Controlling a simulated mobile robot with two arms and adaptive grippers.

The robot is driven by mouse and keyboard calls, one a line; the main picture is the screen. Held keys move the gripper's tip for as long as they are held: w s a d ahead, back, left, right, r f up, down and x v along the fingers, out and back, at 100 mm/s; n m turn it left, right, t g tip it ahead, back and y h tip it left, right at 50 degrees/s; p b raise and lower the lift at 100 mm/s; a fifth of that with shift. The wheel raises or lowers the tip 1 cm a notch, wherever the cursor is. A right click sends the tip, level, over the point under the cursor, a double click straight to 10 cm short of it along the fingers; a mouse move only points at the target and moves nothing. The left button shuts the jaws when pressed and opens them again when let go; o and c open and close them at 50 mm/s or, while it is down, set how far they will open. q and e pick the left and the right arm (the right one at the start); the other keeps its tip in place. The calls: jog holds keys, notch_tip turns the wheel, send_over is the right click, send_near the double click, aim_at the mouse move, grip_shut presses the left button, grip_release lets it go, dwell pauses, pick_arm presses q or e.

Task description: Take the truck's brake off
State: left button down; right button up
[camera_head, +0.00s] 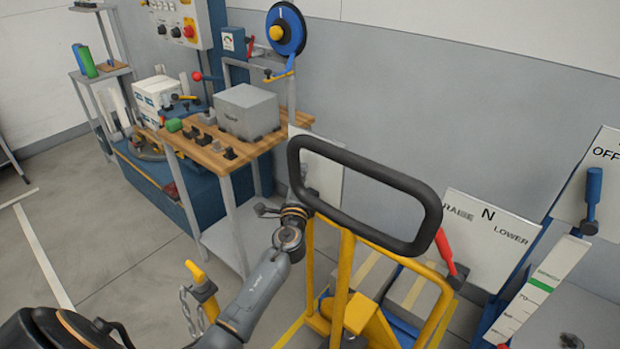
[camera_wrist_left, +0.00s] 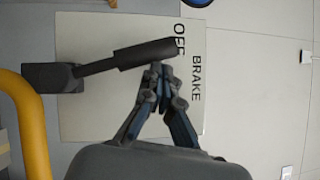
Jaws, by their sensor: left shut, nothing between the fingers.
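The pallet truck has a yellow frame (camera_head: 343,275) and a black loop handle (camera_head: 392,182). In the left wrist view a brake lever with a dark grip (camera_wrist_left: 146,53) reaches from a dark pivot block (camera_wrist_left: 50,77) across a pale plate (camera_wrist_left: 85,120). The plate reads OFF and BRAKE; the grip's end lies beside OFF. My left gripper (camera_wrist_left: 157,70) is shut and empty, its tips right at the grip's lower side; I cannot tell if they touch. In the head view my left wrist is beside the truck's handle and the fingers are hard to make out. My right gripper is not in view.
A red lever (camera_head: 445,250) stands before a plate (camera_head: 487,237) marked N and LOWER. A blue-handled lever (camera_head: 593,190) is at the far right. A wooden-topped workbench (camera_head: 205,155) is at the left. A yellow post with a chain (camera_head: 203,290) stands near my left arm.

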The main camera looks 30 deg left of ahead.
pick_arm(q)
jog(key=shift+w+a+n+g+p, duration=0.15)
jog(key=shift+a+n+g, duration=0.15)
jog(key=shift+a, duration=0.45)
jog(key=shift+w+a+n+g+p, duration=0.1)
jog(key=shift+a+n+g+p, duration=0.1)
jog(key=shift+a+n, duration=0.35)
jog(key=shift+a, duration=0.2)
jog(key=shift+s, duration=0.15)
jog(key=v, duration=1.2)
jog(key=shift+f, duration=0.1)
